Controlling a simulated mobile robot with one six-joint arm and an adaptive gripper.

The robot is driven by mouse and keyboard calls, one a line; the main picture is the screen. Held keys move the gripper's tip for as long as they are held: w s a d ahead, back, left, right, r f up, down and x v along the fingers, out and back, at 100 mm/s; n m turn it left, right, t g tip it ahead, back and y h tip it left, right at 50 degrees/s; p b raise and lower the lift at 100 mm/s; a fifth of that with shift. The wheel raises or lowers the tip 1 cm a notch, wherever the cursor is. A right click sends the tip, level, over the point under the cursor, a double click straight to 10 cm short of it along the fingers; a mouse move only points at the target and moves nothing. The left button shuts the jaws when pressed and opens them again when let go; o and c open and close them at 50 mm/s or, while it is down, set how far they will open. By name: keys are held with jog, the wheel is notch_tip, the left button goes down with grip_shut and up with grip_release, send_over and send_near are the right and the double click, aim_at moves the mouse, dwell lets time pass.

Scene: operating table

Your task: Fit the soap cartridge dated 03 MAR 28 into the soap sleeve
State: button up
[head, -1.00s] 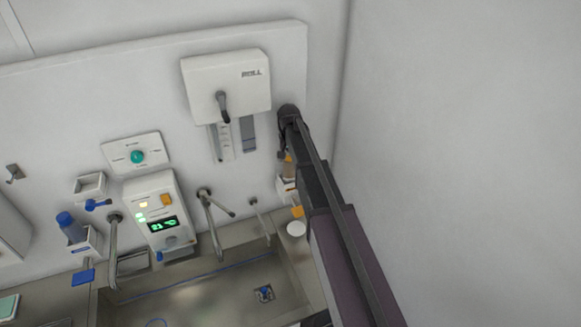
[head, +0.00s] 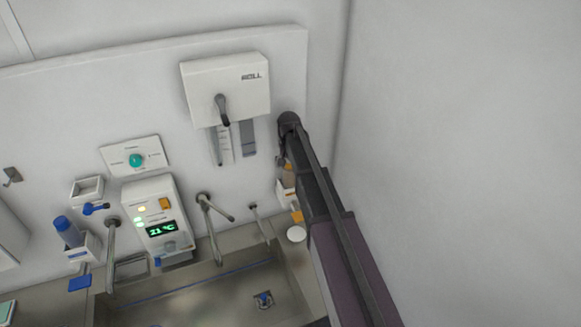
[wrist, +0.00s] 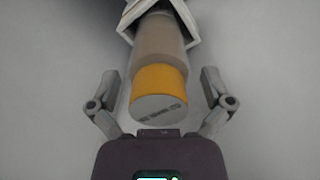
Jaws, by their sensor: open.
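A cartridge (wrist: 158,82) fills the middle of the wrist view, with a tan body, an orange band and a grey end face. The dark print on that end face is too blurred to read. Its far end sits within a white open-fronted holder (wrist: 192,17); I cannot tell whether this is the soap sleeve. My gripper (wrist: 159,78) is open, one finger on each side of the cartridge with a gap on both sides. In the head view an orange-and-tan item (head: 289,170) shows beside my arm, in a white holder (head: 285,193) partly hidden by it.
A temperature panel (head: 150,208), taps (head: 206,214) and a steel sink (head: 200,292) are in the middle. A ROLL dispenser (head: 225,88) hangs above. Bare wall lies right.

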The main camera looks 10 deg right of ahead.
jog(key=shift+r, duration=0.15)
notch_tip(320, 180, up, 7)
jog(key=p, duration=0.7)
jog(key=shift+r, duration=0.1)
dwell(0.7)
jog(key=shift+s, duration=0.6)
jog(key=s+d+n, duration=0.1)
jog(key=s+n, duration=0.3)
jog(key=s, duration=2.3)
jog(key=shift+n, duration=0.3)
